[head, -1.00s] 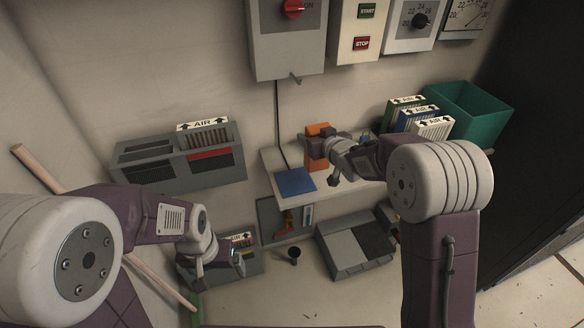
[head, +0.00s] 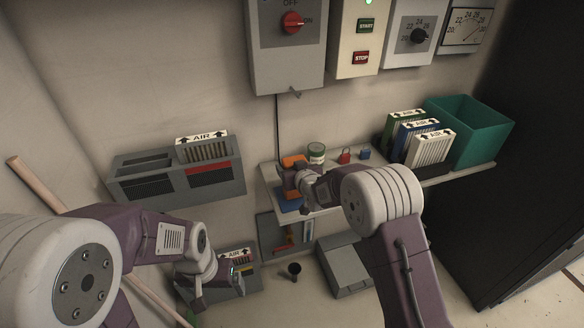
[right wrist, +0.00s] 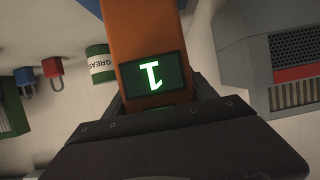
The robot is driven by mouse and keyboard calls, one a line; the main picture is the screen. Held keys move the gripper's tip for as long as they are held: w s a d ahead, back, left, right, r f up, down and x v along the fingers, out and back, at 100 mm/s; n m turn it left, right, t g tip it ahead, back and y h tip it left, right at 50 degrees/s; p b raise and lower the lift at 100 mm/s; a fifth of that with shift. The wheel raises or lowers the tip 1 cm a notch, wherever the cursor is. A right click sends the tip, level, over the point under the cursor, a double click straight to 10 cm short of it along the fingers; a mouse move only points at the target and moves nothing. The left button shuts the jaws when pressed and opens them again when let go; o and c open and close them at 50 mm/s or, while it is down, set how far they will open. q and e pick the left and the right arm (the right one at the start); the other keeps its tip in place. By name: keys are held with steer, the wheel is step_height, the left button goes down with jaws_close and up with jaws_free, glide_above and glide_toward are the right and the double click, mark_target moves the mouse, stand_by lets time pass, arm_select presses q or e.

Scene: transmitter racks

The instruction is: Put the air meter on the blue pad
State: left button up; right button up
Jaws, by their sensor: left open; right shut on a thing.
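The orange air meter (head: 293,161) is in my right gripper (head: 291,180), above the shelf's left end. In the right wrist view the meter (right wrist: 148,40) stands between the two fingers (right wrist: 155,108), and its dark display shows a lit green figure. The blue pad (head: 289,206) lies on the shelf below, mostly hidden by my right gripper. Whether the meter touches the pad is hidden. My left gripper (head: 220,289) is open and empty, low at the left beside a grey box.
A grease can (head: 316,154), a red padlock (head: 344,156) and a blue padlock (head: 365,153) stand on the shelf (head: 450,175). Several air filters (head: 430,148) and a green bin (head: 475,128) are to the right. A grey vented unit (head: 180,178) is at the left.

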steer(key=shift+f, duration=0.15)
steer(key=o, duration=1.6)
steer(key=shift+o, duration=0.2)
